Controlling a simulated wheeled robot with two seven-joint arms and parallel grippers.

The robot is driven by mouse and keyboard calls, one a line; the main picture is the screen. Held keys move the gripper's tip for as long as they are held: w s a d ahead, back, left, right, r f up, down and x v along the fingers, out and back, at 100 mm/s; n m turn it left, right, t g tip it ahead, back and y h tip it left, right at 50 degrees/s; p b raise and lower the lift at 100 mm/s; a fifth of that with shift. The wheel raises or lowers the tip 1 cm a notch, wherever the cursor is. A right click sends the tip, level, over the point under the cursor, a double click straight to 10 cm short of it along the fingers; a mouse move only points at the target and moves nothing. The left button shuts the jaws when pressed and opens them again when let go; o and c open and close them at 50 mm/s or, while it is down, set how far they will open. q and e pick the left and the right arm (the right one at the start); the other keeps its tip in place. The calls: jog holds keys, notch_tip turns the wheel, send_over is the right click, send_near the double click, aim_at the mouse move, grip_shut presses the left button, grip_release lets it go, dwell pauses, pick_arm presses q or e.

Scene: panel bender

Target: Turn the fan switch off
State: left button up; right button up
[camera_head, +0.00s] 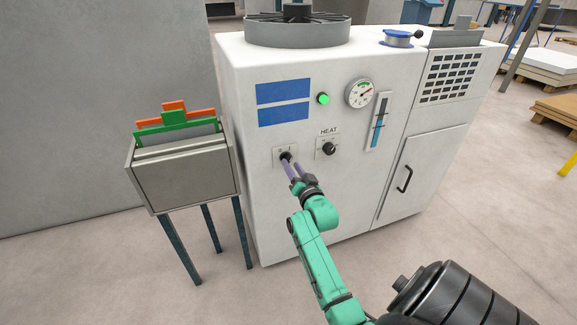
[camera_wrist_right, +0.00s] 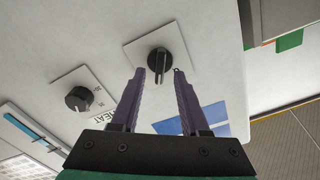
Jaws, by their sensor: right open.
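The fan switch (camera_head: 285,156) is a black rotary knob on a pale square plate on the front of the white machine (camera_head: 270,190). In the right wrist view the knob (camera_wrist_right: 160,62) lies just beyond and between my fingertips, with its ridge pointing toward me. My right gripper (camera_head: 290,167) has purple fingers and reaches up to the knob; in the wrist view the gripper (camera_wrist_right: 162,75) is open, one finger on each side of the knob. I cannot tell whether the fingers touch it. The fan (camera_head: 297,28) sits on top of the machine. My left gripper is not in view.
The HEAT knob (camera_head: 328,148) is right of the fan switch. A lit green lamp (camera_head: 323,98), a round gauge (camera_head: 360,93) and a blue level tube (camera_head: 378,122) are above. A grey box (camera_head: 185,175) on legs stands left of the machine.

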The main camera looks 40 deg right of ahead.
jog(key=shift+x, duration=1.25)
grip_shut()
